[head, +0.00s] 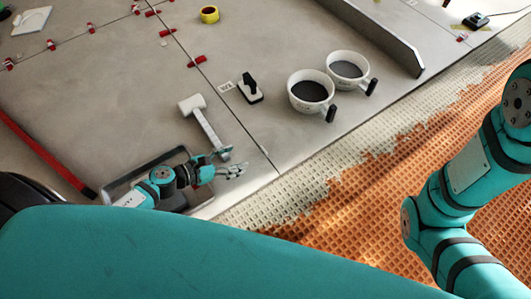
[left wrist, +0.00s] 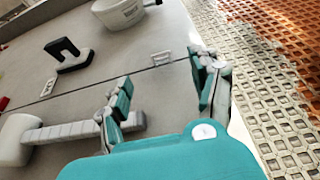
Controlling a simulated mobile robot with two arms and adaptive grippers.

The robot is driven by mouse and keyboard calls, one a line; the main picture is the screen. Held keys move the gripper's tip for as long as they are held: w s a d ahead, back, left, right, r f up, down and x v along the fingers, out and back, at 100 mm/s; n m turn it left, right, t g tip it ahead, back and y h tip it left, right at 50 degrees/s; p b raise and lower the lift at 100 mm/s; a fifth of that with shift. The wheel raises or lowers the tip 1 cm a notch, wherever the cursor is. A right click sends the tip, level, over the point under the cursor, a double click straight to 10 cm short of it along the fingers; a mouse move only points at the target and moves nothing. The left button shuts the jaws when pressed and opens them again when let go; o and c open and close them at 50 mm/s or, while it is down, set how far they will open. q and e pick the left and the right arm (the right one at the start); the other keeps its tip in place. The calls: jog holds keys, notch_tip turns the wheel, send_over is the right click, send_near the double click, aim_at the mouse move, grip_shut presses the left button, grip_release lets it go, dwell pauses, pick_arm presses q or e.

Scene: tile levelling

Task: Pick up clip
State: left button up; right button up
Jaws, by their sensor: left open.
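A small white clip (left wrist: 162,57) lies on the grey tile in the left wrist view, beyond and between my left fingers. In the head view the clip shows only as a tiny pale mark (head: 264,149) near the tile edge. My left gripper (head: 233,163) is open and empty, low over the tile's front edge, a short way left of the clip. In the left wrist view its two fingers (left wrist: 163,75) stand wide apart. My right arm shows at the right of the head view, but its gripper is out of view.
A black-handled tool (head: 250,88) and two white buckets (head: 310,92) (head: 348,70) stand farther back. Red wedges (head: 197,61) dot the tile joints. Orange-and-white textured floor (head: 390,170) borders the tiles.

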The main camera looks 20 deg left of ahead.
aim_at(264, 150)
pick_arm(q)
jog(key=b+x, duration=0.1)
jog(key=x, duration=0.5)
jog(key=shift+w+d+f+b, duration=0.15)
jog(key=shift+w+f+b, duration=0.05)
jog(key=shift+b, duration=0.15)
jog(key=b+x, duration=0.1)
jog(key=x, duration=0.1)
jog(key=f+b+x, duration=0.1)
jog(key=x, duration=0.1)
jog(key=shift+b, duration=0.4)
jog(key=shift+w+d+f, duration=0.1)
jog(key=shift+w+d, duration=0.1)
jog(key=shift+w, duration=0.15)
jog(key=c, duration=0.8)
